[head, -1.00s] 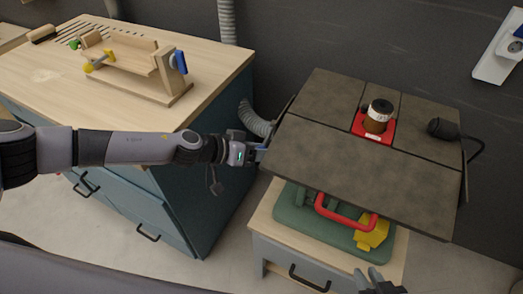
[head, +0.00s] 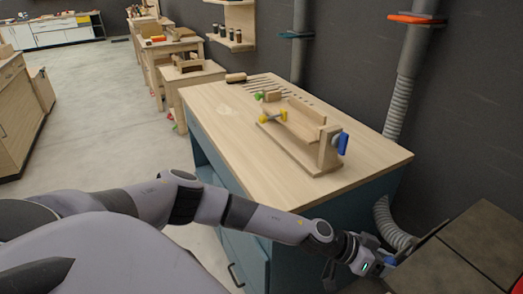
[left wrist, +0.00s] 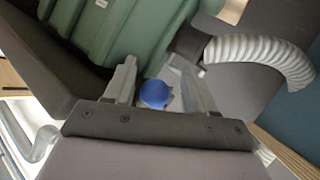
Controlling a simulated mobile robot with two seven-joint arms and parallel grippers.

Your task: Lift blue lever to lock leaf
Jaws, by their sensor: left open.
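The dark grey table top with its leaf (head: 482,243) is cut off at the lower right of the head view. A blue rounded end, seemingly the blue lever (left wrist: 155,94), shows between the fingers in the left wrist view. A small blue patch (head: 390,260) is also at the gripper's tip in the head view. My left gripper (head: 384,263) is at the left edge of the table top. Its fingers are open on either side of the blue end, and I cannot tell whether they touch it. The rest of the lever is hidden. My right gripper is out of view.
A workbench (head: 225,102) with a wooden jig (head: 300,142) stands behind my left arm. A ribbed grey hose (head: 388,222) runs between bench and table. A green case (left wrist: 120,28) is close to the fingers in the left wrist view. Open floor (head: 90,110) lies at left.

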